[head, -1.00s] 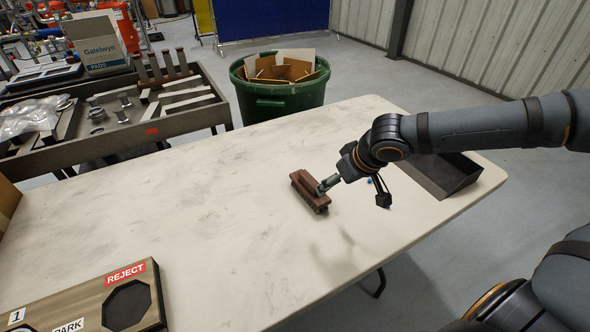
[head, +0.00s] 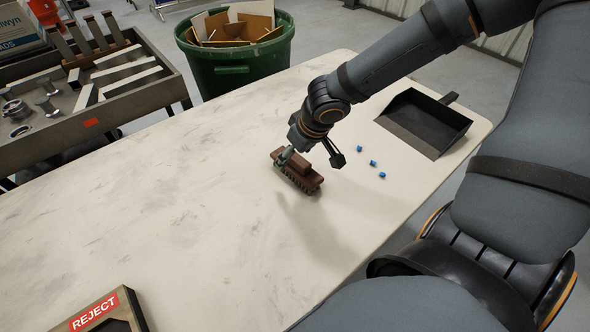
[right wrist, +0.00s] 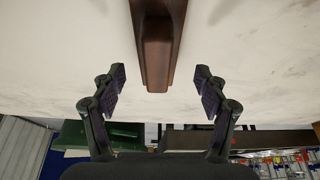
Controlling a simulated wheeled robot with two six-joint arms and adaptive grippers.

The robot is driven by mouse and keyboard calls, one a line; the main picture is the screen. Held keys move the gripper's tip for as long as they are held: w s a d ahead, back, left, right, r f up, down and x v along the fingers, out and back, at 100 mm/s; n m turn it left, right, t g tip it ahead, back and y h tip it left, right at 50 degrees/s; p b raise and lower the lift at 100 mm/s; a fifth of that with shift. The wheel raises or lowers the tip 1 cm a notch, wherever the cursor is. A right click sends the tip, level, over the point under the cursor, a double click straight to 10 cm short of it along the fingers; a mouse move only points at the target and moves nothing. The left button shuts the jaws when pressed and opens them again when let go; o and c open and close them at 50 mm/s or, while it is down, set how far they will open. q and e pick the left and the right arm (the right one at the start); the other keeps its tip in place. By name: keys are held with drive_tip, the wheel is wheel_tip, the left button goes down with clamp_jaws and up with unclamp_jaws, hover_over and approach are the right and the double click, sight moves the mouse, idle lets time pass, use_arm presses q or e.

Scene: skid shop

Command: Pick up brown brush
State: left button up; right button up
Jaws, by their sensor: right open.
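The brown brush (head: 298,170) lies on the white table, bristles down, near the middle of the head view. My right gripper (head: 285,156) is over the far left end of the brush, coming down from the upper right. In the right wrist view the brush (right wrist: 158,50) runs down from the top edge. The open right gripper (right wrist: 160,92) has a finger on each side of the brush's line, with clear gaps and no contact visible. My left gripper is in neither current view.
Several small blue pieces (head: 373,163) and a dark dustpan (head: 425,122) lie right of the brush on the table (head: 170,230). A REJECT-labelled board (head: 95,312) sits at the front left. A green bin (head: 240,70) and a metal parts cart (head: 80,120) stand beyond. The table's left-middle is clear.

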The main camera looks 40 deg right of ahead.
sight(292, 163)
drive_tip(key=b+x, duration=0.1)
drive_tip(key=x, duration=0.1)
drive_tip(key=b+x, duration=0.1)
drive_tip(key=x, duration=0.2)
drive_tip(key=shift+s+d+f, duration=0.15)
drive_tip(key=shift+s+d, duration=0.1)
drive_tip(key=shift+w+f, duration=0.1)
use_arm(q)
drive_tip(key=w, duration=0.4)
drive_tip(key=shift+w+d+r, duration=0.1)
drive_tip(key=shift+w+r, duration=0.1)
drive_tip(key=shift+w, duration=0.05)
use_arm(e)
drive_tip(key=shift+a, duration=0.1)
drive_tip(key=c, duration=1.4)
